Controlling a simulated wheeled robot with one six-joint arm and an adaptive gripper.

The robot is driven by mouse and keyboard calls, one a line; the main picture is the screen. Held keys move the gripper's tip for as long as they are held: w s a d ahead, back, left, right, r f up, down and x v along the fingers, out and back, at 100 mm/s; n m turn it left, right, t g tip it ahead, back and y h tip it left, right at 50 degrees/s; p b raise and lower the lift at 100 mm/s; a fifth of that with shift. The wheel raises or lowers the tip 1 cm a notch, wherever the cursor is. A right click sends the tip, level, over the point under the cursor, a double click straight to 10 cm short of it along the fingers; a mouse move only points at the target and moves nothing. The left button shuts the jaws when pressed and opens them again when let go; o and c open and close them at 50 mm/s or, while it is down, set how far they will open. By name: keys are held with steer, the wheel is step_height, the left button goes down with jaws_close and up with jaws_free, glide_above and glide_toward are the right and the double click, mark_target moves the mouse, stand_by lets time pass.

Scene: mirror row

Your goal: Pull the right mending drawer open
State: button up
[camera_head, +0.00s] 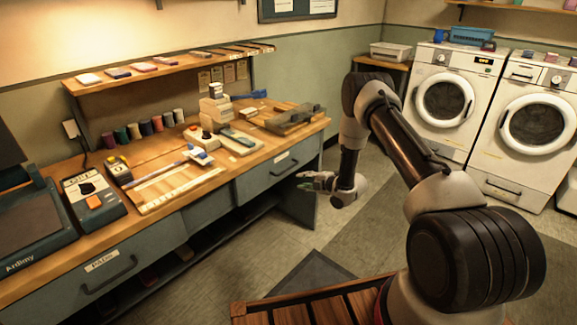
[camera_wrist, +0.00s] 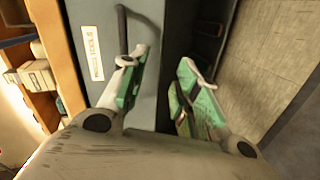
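The right mending drawer (camera_head: 268,176) is a grey-blue front under the right part of the wooden workbench, with a dark bar handle (camera_head: 286,167). It looks flush with the bench. My gripper (camera_head: 314,181) is in front of the bench's right end, to the right of the handle in the head view and apart from it. In the wrist view the drawer front (camera_wrist: 145,25) fills the upper middle, with the handle (camera_wrist: 122,28) above the left finger and a white label (camera_wrist: 92,52) beside it. My gripper (camera_wrist: 166,75) is open, its green-padded fingers apart with nothing between them.
The left drawer (camera_head: 120,275) has its own handle and looks shut. The bench top holds spools (camera_head: 145,128), a label device (camera_head: 93,197) and small tools. Two white washing machines (camera_head: 445,100) stand at the back right. The floor (camera_head: 270,245) before the bench is open.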

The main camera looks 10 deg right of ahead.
mark_target(288, 169)
steer(key=w+a+n, duration=0.1)
steer(key=w+a, duration=0.1)
steer(key=w+a+r, duration=0.1)
steer(key=w, duration=0.1)
steer(key=w+a+r+n+t+y, duration=0.1)
steer(key=w+a, duration=0.1)
steer(key=shift+w+a+n, duration=0.3)
steer(key=shift+w+a, duration=0.05)
steer(key=shift+w, duration=0.05)
jaws_close()
